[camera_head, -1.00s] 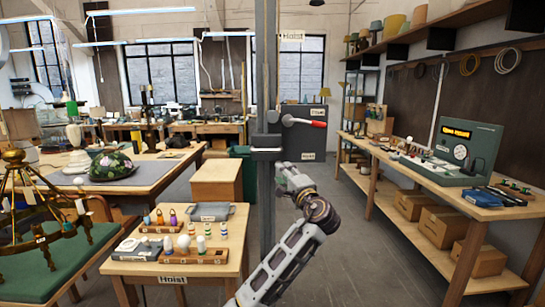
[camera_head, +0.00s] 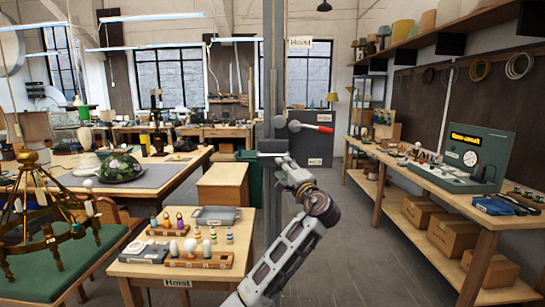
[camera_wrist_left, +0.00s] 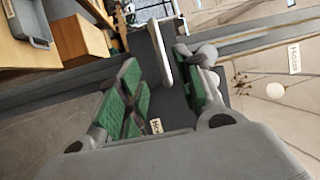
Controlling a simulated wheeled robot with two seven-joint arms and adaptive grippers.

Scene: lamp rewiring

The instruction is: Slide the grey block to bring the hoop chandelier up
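The grey block (camera_head: 272,146) sits on the upright dark hoist post (camera_head: 268,90) in the middle of the head view. A lever with a red grip (camera_head: 318,129) sticks out to the right beside it. My left gripper (camera_head: 281,163) is just below and right of the block, close to the post. In the left wrist view its green-padded fingers (camera_wrist_left: 156,66) are apart, with a pale grey bar (camera_wrist_left: 160,53) between their tips. I cannot tell whether they touch it. The brass hoop chandelier (camera_head: 48,238) is low over the green cushion at the left. My right gripper is not in view.
A small wooden table (camera_head: 150,270) with bulbs, a grey tray (camera_head: 216,215) and a Hoist label stands left of my arm. A long workbench (camera_head: 395,172) with a green case runs along the right. The floor (camera_head: 370,250) between is open.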

